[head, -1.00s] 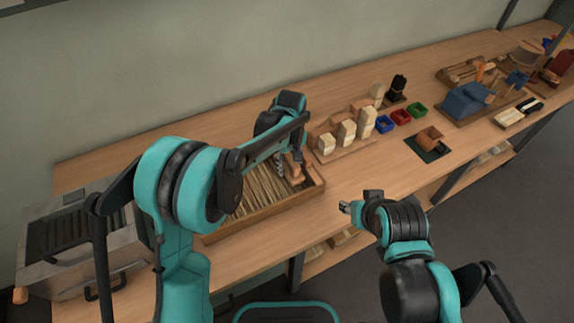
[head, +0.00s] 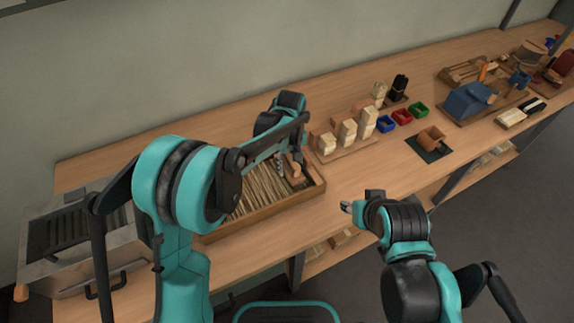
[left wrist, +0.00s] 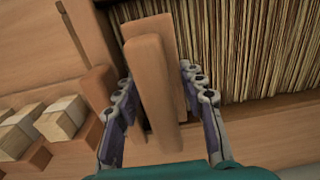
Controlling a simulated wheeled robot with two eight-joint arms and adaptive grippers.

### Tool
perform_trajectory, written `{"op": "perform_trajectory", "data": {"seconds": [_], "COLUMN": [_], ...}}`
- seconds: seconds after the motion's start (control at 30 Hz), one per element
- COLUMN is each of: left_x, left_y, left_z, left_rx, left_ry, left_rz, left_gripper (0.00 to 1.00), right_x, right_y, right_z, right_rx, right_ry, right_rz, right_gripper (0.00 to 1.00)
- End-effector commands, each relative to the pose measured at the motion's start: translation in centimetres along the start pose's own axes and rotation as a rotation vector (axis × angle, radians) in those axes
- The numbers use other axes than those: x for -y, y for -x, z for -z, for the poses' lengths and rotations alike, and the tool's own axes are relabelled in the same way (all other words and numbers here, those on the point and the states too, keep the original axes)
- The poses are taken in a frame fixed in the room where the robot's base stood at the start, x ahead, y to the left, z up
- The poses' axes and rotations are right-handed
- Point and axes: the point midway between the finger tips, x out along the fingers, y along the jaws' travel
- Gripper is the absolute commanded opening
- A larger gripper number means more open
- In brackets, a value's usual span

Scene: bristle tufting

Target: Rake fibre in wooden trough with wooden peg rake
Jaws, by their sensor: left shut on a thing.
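The wooden trough (head: 262,216) stands on the bench, with long straw-coloured fibre (head: 252,192) lying in it. The fibre fills the upper right of the left wrist view (left wrist: 262,45). My left gripper (head: 290,172) is over the trough's right end. In the left wrist view its fingers (left wrist: 158,100) are on both sides of the wooden peg rake (left wrist: 152,72), shut on it. The rake's pegs are hidden, so I cannot tell whether they touch the fibre. My right gripper (head: 347,207) is small in the head view, over the bench's front edge, apart from the trough.
Right of the trough is a wooden stand with pale blocks (head: 348,132). Beyond are blue, red and green bins (head: 402,117) and a brown block on a dark mat (head: 430,138). A metal box (head: 80,235) stands at the left. The bench front between is clear.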

Motion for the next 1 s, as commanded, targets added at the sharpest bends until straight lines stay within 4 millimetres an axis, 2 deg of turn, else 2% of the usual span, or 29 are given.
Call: {"op": "perform_trajectory", "data": {"seconds": [0.23, 0.37, 1.0], "left_x": [-0.5, -0.6, -0.5], "left_y": [0.1, 0.9, 7.7], "left_z": [0.0, 0.0, -0.1], "left_rx": [-0.003, -0.003, -0.002], "left_ry": [-0.003, -0.003, -0.003], "left_rz": [-0.012, -0.013, -0.011], "left_gripper": [0.0, 0.0, 0.0], "right_x": [0.0, 0.0, 0.0], "right_y": [0.1, 0.5, 4.4], "right_z": [0.0, 0.4, 3.2], "right_rx": [0.0, 0.0, 0.0], "right_ry": [0.0, 0.0, 0.0], "right_rz": [0.0, 0.0, 0.0], "right_gripper": [0.4, 0.4, 0.4]}}
